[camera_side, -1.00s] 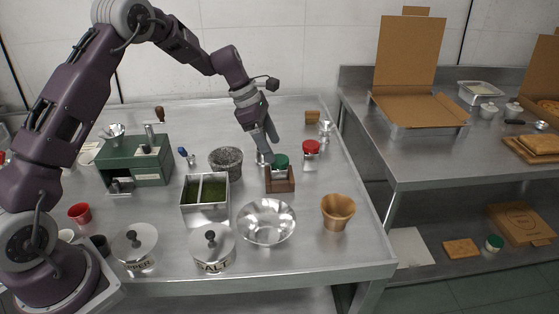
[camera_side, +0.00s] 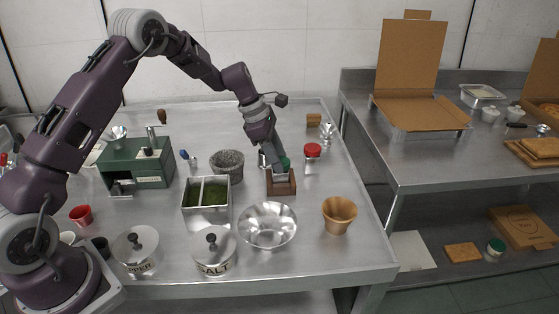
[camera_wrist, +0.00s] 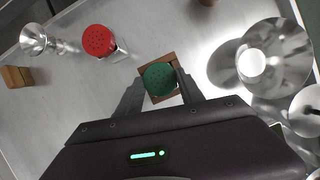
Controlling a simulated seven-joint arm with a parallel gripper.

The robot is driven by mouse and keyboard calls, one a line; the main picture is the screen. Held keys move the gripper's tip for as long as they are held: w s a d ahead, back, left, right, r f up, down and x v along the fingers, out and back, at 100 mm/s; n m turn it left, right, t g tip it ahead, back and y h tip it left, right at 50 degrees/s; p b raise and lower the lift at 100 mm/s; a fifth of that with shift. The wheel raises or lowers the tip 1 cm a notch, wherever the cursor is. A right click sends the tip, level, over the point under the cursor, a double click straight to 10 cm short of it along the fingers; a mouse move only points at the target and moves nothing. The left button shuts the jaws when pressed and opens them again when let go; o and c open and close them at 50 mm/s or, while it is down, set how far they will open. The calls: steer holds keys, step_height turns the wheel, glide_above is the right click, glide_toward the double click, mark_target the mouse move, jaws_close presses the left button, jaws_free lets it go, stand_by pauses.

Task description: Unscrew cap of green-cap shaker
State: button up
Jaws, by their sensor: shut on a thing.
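The green-cap shaker stands in a small brown wooden holder (camera_side: 281,186) on the steel table. Its round, perforated green cap (camera_wrist: 160,79) shows between my fingers in the wrist view, and part of it shows in the side view (camera_side: 285,162). My gripper (camera_wrist: 161,86) points down over the holder and is shut on the green cap, one finger on each side. The shaker's body is mostly hidden by the holder and my fingers.
A red-cap shaker (camera_side: 312,151) stands just behind and right. A steel bowl (camera_side: 267,226) and a wooden cup (camera_side: 338,214) are in front. A divided tray (camera_side: 206,192) and a stone mortar (camera_side: 227,166) stand left. A wooden block (camera_side: 313,120) is behind.

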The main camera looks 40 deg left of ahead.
step_height(320, 180, up, 16)
stand_by(1.0)
steer(key=shift+f, duration=0.1)
steer(key=n, duration=0.2)
glide_above(323, 195)
steer(key=s+a, duration=0.1)
steer(key=a, duration=0.1)
step_height(323, 195, down, 12)
steer(key=shift+t, duration=0.4)
steer(key=f, duration=0.7)
steer(key=d+f, duration=0.1)
steer(key=f, duration=0.3)
steer(key=o, duration=1.3)
